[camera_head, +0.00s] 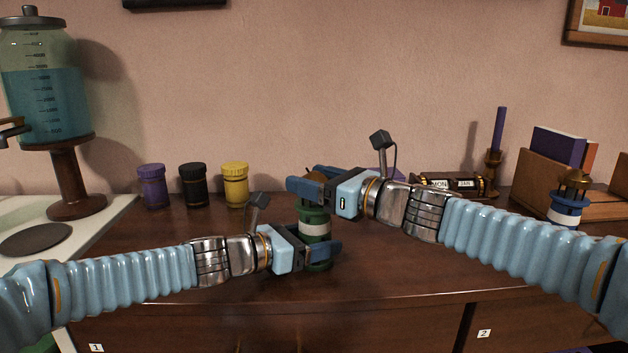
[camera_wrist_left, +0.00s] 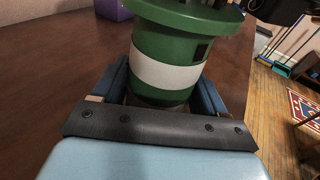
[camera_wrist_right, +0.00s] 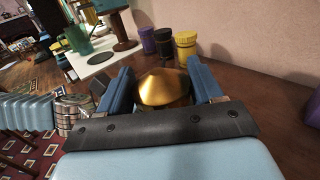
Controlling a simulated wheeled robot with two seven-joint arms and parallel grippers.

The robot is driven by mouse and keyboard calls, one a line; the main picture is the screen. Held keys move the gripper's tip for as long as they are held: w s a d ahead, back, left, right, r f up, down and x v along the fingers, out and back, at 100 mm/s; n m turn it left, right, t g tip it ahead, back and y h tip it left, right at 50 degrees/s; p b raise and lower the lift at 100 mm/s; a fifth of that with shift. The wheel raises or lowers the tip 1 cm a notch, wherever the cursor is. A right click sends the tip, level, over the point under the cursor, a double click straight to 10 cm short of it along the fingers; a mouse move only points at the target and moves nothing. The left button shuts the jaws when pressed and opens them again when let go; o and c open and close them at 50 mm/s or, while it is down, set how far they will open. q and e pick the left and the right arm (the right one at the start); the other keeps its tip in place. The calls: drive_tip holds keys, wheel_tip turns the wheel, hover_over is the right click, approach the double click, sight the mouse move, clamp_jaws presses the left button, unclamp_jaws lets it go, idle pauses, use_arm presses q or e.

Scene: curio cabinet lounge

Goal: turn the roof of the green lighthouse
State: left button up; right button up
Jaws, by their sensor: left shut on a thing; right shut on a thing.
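The green lighthouse (camera_head: 314,222), with a white band, stands upright on the brown cabinet top. My left gripper (camera_head: 320,254) is shut on its lower body. In the left wrist view the green body with its white band (camera_wrist_left: 168,72) sits between the fingers. My right gripper (camera_head: 312,186) is higher up and shut on the roof. The gold conical roof (camera_wrist_right: 163,87) shows between its fingers in the right wrist view. In the head view the roof is mostly hidden behind my right gripper.
Purple (camera_head: 152,186), black (camera_head: 193,185) and yellow (camera_head: 235,184) jars stand at the back left, near a liquid dispenser (camera_head: 45,105). A blue lighthouse (camera_head: 566,210), candle holder (camera_head: 491,172), lettered cylinder (camera_head: 455,184) and books (camera_head: 558,147) stand right. The front middle of the cabinet top is clear.

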drive_tip(key=shift+r, duration=0.1)
drive_tip(key=o, duration=1)
drive_tip(key=v, duration=1.2)
